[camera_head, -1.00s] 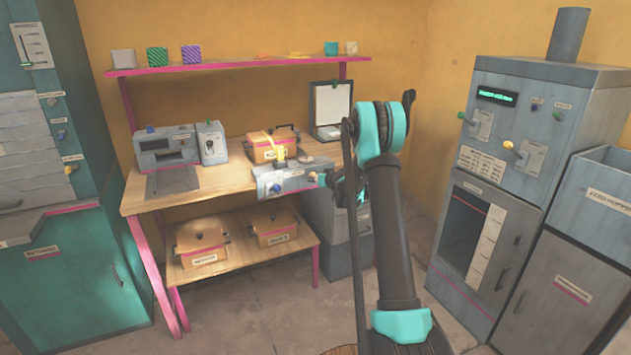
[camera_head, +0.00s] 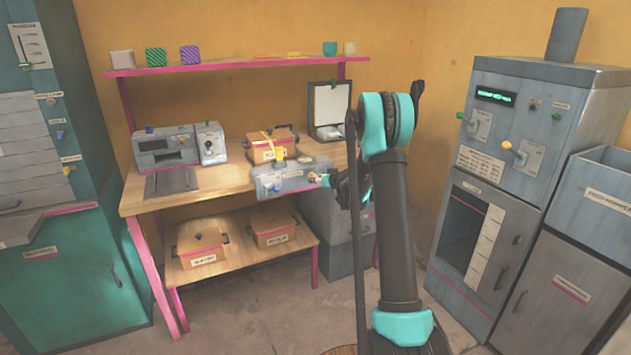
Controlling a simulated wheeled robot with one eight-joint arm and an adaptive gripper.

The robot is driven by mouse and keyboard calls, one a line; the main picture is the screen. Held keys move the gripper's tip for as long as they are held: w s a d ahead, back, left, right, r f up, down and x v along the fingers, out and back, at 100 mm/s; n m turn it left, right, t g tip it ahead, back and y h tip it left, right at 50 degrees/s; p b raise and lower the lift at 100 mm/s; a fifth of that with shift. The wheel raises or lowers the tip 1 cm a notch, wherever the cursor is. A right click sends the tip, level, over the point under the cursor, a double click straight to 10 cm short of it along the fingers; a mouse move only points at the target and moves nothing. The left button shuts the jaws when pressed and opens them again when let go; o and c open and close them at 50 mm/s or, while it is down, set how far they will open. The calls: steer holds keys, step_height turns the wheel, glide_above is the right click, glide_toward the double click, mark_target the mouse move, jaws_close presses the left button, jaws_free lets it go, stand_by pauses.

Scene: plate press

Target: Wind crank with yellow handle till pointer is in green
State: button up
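A grey device (camera_head: 292,179) sits at the front edge of the wooden bench, with small knobs on its front. A yellow piece (camera_head: 279,154) stands up at its top; it looks like a crank handle, but it is small. I cannot make out a pointer or green zone on the device. My gripper (camera_head: 334,181) is at the right end of the device, close to a pale round knob. Whether it touches is unclear. My arm partly hides it, and its fingers are too small to read.
An orange box (camera_head: 270,146) stands behind the device. A grey machine (camera_head: 165,148) is at the bench's left, and an open white-lidded case (camera_head: 331,104) at the back right. A tall grey press (camera_head: 490,180) with a yellow-tipped lever stands right. Floor between is clear.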

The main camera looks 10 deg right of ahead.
steer(key=v, duration=0.8)
steer(key=s+a+r+g, duration=0.1)
steer(key=s+a+g, duration=0.1)
steer(key=s, duration=0.9)
steer(key=s+a+g, duration=0.2)
steer(key=s+a, duration=0.1)
steer(key=s, duration=0.7)
steer(key=s+d+f+m+g+h, duration=0.1)
steer(key=s+d+f+g+h, duration=0.1)
steer(key=s, duration=1.2)
steer(key=s+d+f+m+g+h, duration=0.1)
steer(key=s+f, duration=0.4)
steer(key=s, duration=1)
steer(key=shift+d+m+g+h, duration=0.3)
steer(key=shift+d+g+h, duration=0.4)
steer(key=shift+d+h, duration=0.2)
steer(key=shift+s, duration=0.1)
